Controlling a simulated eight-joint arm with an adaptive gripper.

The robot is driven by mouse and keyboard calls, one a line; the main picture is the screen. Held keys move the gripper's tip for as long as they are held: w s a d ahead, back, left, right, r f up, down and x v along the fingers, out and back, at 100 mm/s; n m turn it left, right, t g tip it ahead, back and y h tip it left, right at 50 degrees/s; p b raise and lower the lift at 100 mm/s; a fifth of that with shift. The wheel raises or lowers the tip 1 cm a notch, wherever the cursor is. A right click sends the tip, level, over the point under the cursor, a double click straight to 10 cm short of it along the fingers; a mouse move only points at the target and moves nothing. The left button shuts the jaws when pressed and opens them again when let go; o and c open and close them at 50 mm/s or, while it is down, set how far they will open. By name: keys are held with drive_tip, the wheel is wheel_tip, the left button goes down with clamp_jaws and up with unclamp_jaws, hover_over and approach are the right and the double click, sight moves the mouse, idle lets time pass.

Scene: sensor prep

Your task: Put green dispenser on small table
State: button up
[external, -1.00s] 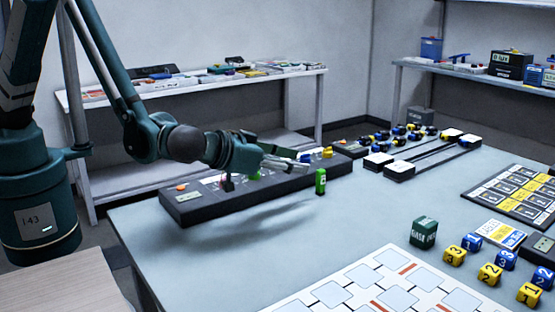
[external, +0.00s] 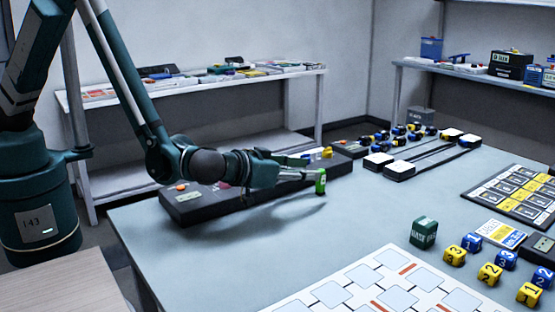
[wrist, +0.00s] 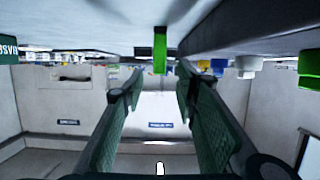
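The green dispenser (external: 320,184) stands upright on the large blue-grey table (external: 250,260), just in front of the long dark rack. My gripper (external: 308,168) is low beside it, with its fingertips close to it. In the wrist view, my gripper (wrist: 158,72) is open, and the green dispenser (wrist: 160,48) shows between and just beyond the two fingertips. I cannot tell whether a finger touches it. A light wooden tabletop (external: 60,282), which looks like the small table, is at the lower left near my base; its top is bare where visible.
The dark rack (external: 190,209) with small coloured items lies behind and beside my gripper. A dark green cube (external: 423,232), several numbered cubes and a white grid board (external: 345,275) are to the right and front. Open table lies in front of the dispenser.

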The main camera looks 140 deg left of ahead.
sight(321, 170)
drive_tip(key=shift+a+f, duration=0.2)
drive_tip(key=shift+a, duration=0.5)
drive_tip(key=shift+a, duration=0.1)
drive_tip(key=shift+b+x, duration=0.85)
drive_tip(key=shift+x, duration=1.7)
drive_tip(key=shift+c, duration=0.5)
clamp_jaws()
